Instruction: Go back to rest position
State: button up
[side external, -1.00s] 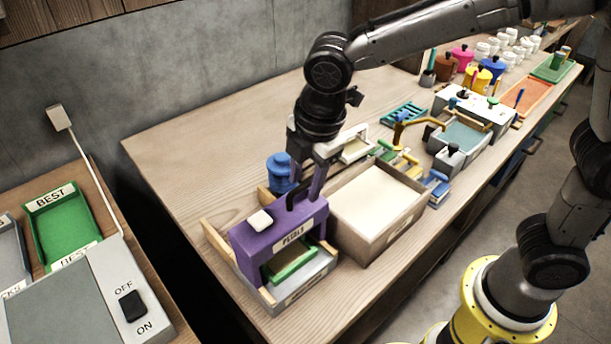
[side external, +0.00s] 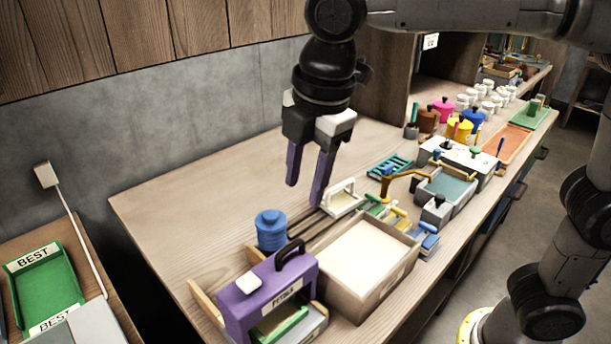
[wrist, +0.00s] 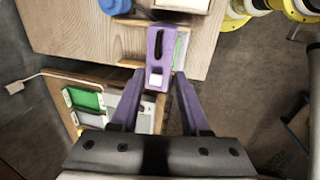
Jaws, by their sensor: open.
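My gripper (side external: 305,192) is open and empty, with its two purple fingers pointing down, raised above the wooden table. It also shows in the wrist view (wrist: 158,122), fingers spread apart with nothing between them. Below it stands a purple mould block (side external: 265,290) with a black handle on top and a white button. The block sits in a grey and wooden holder at the table's near left end, over a green piece (side external: 282,324). In the wrist view the purple mould (wrist: 160,48) lies beyond the fingertips, apart from them.
A box of pale material (side external: 365,262) stands right of the mould, and a blue jar (side external: 271,230) behind it. Coloured pots, stamps and a grey tray (side external: 447,187) crowd the far right. A lower table with a green tray (side external: 44,287) is at left. The table's back left is bare.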

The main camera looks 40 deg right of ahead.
jog(key=shift+r, duration=0.1)
jog(key=s+d+r+m+t, duration=0.1)
jog(key=s+d+m, duration=0.2)
jog(key=d, duration=0.4)
jog(key=s+d+r+m+t, duration=0.1)
jog(key=s+d+m, duration=0.1)
jog(key=s+d, duration=0.35)
jog(key=s+d+f+m+t, duration=0.1)
jog(key=s+d+f+m, duration=0.5)
jog(key=f+m, duration=0.4)
jog(key=s+m, duration=0.1)
jog(key=m, duration=0.2)
jog(key=shift+s+f, duration=0.2)
jog(key=shift+f, duration=0.05)
